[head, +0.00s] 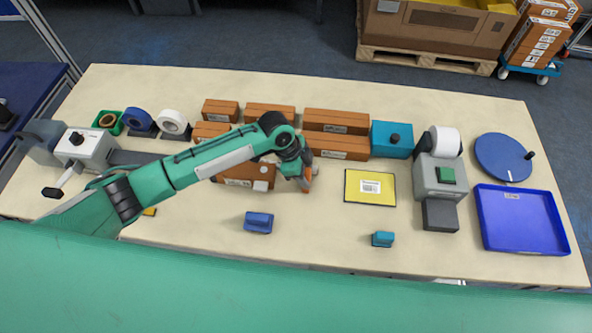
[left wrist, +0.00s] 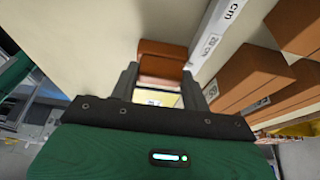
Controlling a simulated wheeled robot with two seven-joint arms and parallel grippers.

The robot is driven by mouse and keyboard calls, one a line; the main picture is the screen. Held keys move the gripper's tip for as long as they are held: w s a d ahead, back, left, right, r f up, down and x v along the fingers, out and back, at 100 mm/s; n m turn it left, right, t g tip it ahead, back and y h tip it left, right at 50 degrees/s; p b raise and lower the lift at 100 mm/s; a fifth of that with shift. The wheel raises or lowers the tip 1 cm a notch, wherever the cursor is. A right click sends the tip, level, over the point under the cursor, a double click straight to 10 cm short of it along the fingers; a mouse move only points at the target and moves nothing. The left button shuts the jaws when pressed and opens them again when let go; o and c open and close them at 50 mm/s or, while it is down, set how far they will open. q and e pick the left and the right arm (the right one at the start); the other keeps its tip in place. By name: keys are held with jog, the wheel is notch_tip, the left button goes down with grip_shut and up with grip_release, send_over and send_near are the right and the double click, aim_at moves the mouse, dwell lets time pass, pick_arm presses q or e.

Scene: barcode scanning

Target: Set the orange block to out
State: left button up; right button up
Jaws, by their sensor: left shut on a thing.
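My left gripper (head: 308,184) reaches in over the middle of the table, left of the yellow label mat. It is shut on the orange block (head: 307,180). In the left wrist view the orange-brown block (left wrist: 162,68) sits between the two dark fingers of my left gripper (left wrist: 160,85). Only a small part of the block shows in the head view, as the arm covers much of it. Whether it touches the table is unclear. My right gripper is not in view.
Several brown cartons (head: 337,121) stand in rows behind my gripper. A yellow mat (head: 352,198), a blue block (head: 258,222) and a teal block (head: 382,239) lie nearby. A grey device (head: 432,190) and a blue tray (head: 521,243) stand to the right. The front middle is mostly clear.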

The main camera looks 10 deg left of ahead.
pick_arm(q)
jog(key=shift+d, duration=0.15)
jog(key=o, duration=1.1)
jog(key=shift+c, duration=0.2)
jog(key=o, duration=0.3)
jog(key=shift+d, duration=0.15)
jog(key=shift+a+r, duration=0.35)
jog(key=shift+r, duration=0.15)
jog(key=shift+b+v, duration=1.95)
jog(key=shift+v, duration=4.45)
jog(key=shift+d, duration=0.15)
